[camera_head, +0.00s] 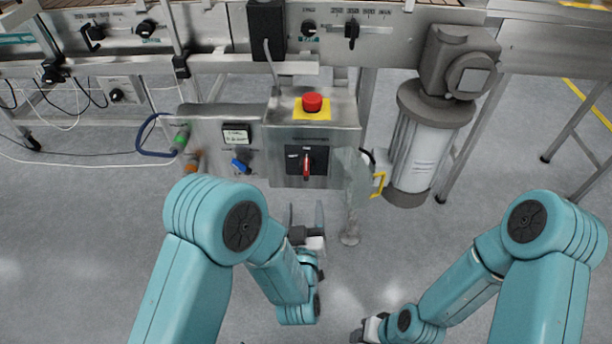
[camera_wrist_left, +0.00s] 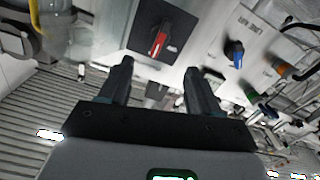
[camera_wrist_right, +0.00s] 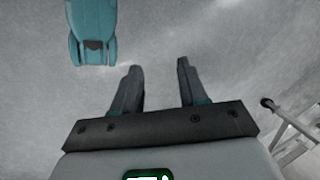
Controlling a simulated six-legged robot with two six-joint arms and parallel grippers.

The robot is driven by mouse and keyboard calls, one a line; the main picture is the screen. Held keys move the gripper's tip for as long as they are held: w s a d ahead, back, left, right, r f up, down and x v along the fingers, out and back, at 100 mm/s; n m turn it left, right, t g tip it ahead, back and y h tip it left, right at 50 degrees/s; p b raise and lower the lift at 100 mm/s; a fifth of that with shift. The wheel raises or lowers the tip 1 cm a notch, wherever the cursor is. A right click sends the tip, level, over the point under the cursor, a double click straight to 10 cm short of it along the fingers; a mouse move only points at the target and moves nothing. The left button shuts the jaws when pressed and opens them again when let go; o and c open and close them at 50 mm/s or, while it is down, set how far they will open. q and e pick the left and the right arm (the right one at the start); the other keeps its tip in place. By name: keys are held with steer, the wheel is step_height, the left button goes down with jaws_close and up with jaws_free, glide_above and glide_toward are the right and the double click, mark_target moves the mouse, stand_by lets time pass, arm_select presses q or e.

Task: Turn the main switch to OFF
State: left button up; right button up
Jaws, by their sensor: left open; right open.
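The main switch (camera_head: 306,165) is a red handle on a black square plate, on the front of a grey metal control box (camera_head: 340,112). The handle looks roughly upright in the head view. In the left wrist view the switch (camera_wrist_left: 160,40) shows tilted, beyond the fingertips. My left gripper (camera_head: 306,212) is open and empty, below and in front of the switch, apart from it. Its two fingers also show in the left wrist view (camera_wrist_left: 158,82). My right gripper (camera_wrist_right: 160,85) is open and empty over bare floor; in the head view it is partly cut off at the bottom edge.
A red emergency button (camera_head: 312,102) on a yellow plate tops the box. A blue knob (camera_head: 241,163), a green button (camera_head: 181,138) and an orange one (camera_head: 194,160) sit to the left. A clear guard and a grey motor cylinder (camera_head: 420,145) stand to the right. The floor in front is clear.

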mark_target(306, 173)
arm_select(q)
steer(key=w+b, duration=0.2)
steer(key=w, duration=0.9)
steer(key=shift+f, duration=0.1)
steer(key=shift+w+b, duration=0.3)
steer(key=shift+w, duration=0.3)
arm_select(e)
steer(key=shift+w+d+f+t, duration=0.2)
steer(key=shift+w+f, duration=0.25)
steer(key=shift+f, duration=0.3)
steer(key=shift+w+d+f+t, duration=0.1)
steer(key=shift+w+f+t, duration=0.1)
steer(key=shift+w+f, duration=0.35)
steer(key=shift+s+f, duration=0.15)
arm_select(q)
steer(key=c, duration=1)
